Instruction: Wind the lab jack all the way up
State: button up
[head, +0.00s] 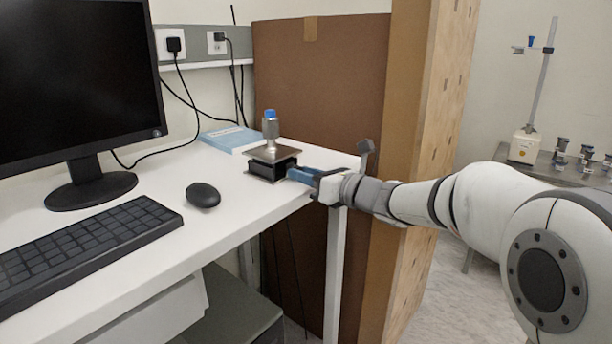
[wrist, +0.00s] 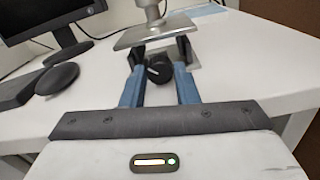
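The lab jack (head: 266,169) stands near the right end of the white desk, low, with a small gap between its plates. A small bottle with a blue cap (head: 270,126) stands upright on its top plate. In the wrist view the top plate (wrist: 140,37) is at the upper middle, with the black knob (wrist: 159,72) facing me below it. My gripper (head: 298,174) reaches the jack from the right. In the wrist view its blue fingers (wrist: 158,80) stand on either side of the knob, apparently with a gap at each side. The jack's inner mechanism is mostly hidden.
A monitor (head: 75,80), keyboard (head: 85,245) and mouse (head: 203,195) occupy the desk (head: 165,165) to the left. A blue book (head: 232,138) lies behind the jack. A tall brown panel (head: 320,95) rises close behind my arm. The desk's edge runs just under my gripper.

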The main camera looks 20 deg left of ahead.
jog(key=o, duration=0.4)
jog(key=shift+o, duration=0.2)
jog(key=shift+d, duration=0.1)
jog(key=v, duration=0.7)
jog(key=shift+s+d+p, duration=0.15)
jog(key=shift+d+p, duration=0.15)
jog(key=shift+c, duration=0.6)
